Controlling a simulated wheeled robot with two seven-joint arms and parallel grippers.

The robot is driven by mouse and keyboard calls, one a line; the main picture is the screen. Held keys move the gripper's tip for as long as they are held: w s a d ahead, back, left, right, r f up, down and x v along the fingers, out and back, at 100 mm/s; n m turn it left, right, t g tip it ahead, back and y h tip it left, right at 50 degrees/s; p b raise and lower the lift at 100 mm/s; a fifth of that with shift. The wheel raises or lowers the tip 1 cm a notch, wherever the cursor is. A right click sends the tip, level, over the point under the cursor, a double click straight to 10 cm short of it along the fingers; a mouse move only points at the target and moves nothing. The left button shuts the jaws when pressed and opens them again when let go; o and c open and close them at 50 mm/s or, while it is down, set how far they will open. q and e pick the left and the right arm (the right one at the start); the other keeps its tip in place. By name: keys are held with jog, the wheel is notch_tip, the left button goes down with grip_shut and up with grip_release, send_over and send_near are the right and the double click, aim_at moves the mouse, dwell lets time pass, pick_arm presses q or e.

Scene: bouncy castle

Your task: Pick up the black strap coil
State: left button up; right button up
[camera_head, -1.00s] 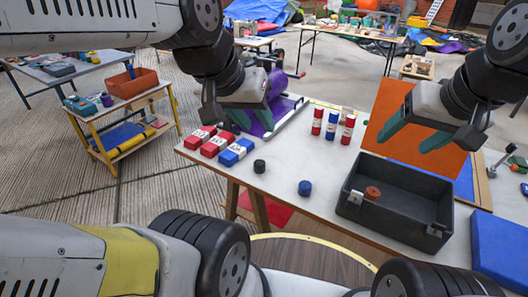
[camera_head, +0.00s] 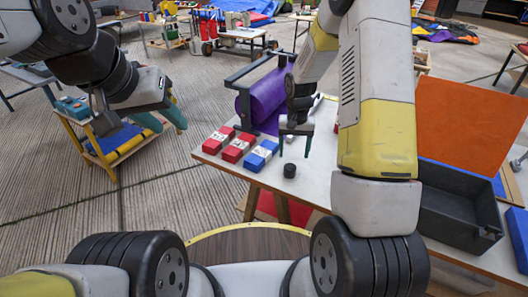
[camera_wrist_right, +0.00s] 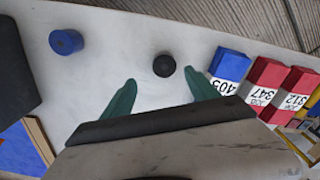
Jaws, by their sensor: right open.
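The black strap coil (camera_head: 290,170) is a small dark cylinder standing on the white table, right of the blue box. It also shows in the right wrist view (camera_wrist_right: 164,65), ahead of and between the two teal fingers, with clear table around it. My right gripper (camera_head: 295,156) is open and empty, pointing down above and just behind the coil in the head view. It does not touch the coil. My left gripper (camera_head: 166,124) has its teal fingers apart and empty, and hangs off the table's left side, in front of the small yellow-legged shelf.
Two red boxes (camera_head: 238,147) and a blue box (camera_head: 262,155) lie left of the coil. A blue coil (camera_wrist_right: 66,41) stands apart on the white table (camera_wrist_right: 115,30). A purple roll (camera_head: 265,95) on a rack stands behind. A black open case (camera_head: 455,205) is at right.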

aim_at(290, 167)
jog(key=f, duration=0.9)
jog(key=shift+w+a, duration=0.2)
jog(key=shift+a, duration=0.2)
jog(key=shift+r, duration=0.1)
grip_shut()
